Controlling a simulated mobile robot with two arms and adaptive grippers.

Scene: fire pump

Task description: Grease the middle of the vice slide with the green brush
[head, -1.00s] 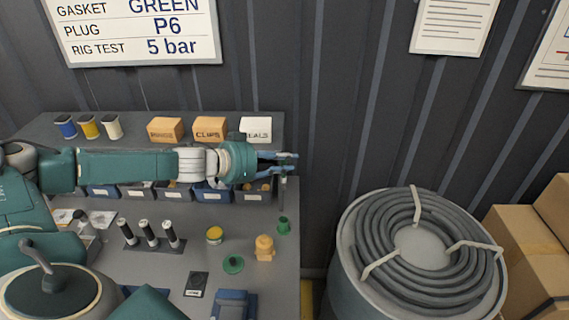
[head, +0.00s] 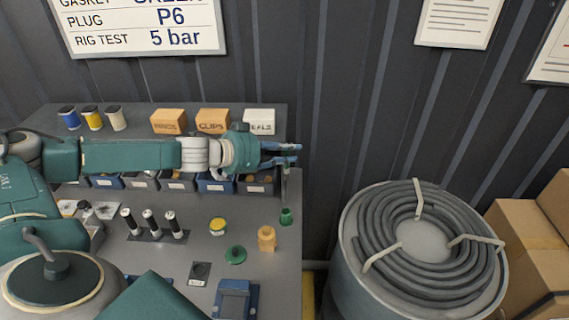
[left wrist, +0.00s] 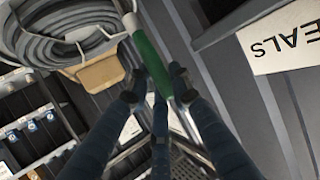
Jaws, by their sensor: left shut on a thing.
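My left gripper (head: 292,154) is above the back right corner of the bench, near the box marked SEALS. In the left wrist view its fingers (left wrist: 158,88) are shut on the green brush (left wrist: 150,58), around its green handle. A pale end of the brush points toward the top of that view. A blue block-like thing, which looks like the vice (head: 236,298), is at the bottom of the head view. My right gripper is not in view.
The bench (head: 140,270) holds a yellow tin (head: 218,225), a green disc (head: 235,255), an orange bottle-like thing (head: 266,238), a small green piece (head: 286,217) and three dark cylinders (head: 149,222). Bins line its back. A drum with coiled hose (head: 420,240) stands to the right.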

